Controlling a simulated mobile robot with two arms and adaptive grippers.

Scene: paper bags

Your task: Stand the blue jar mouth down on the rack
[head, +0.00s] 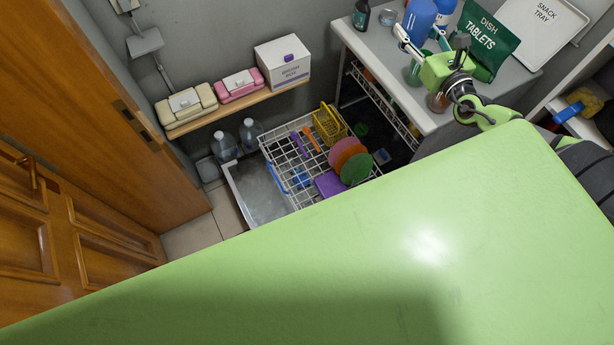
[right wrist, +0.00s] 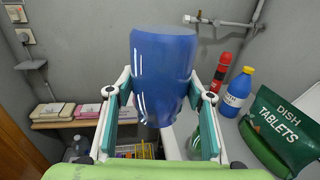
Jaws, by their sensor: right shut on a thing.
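The blue jar (head: 419,20) is a translucent blue vessel held in the air near the counter. It fills the middle of the right wrist view (right wrist: 163,70), roughly upright along its axis, with its broad end up. I cannot clearly see its mouth. My right gripper (right wrist: 160,88) is shut on its sides, one finger on each side; in the head view its green body shows just below the jar. The white wire rack (head: 283,143) is low on the floor side, pulled out, well to the left of the jar. My left gripper is not in view.
The rack holds orange and green plates (head: 352,168), a yellow basket (head: 328,124) and purple items. Its left part shows bare wires. A green dish tablets bag (head: 487,38) and bottles stand on the counter (head: 385,75). A wooden shelf (head: 240,105) holds boxes.

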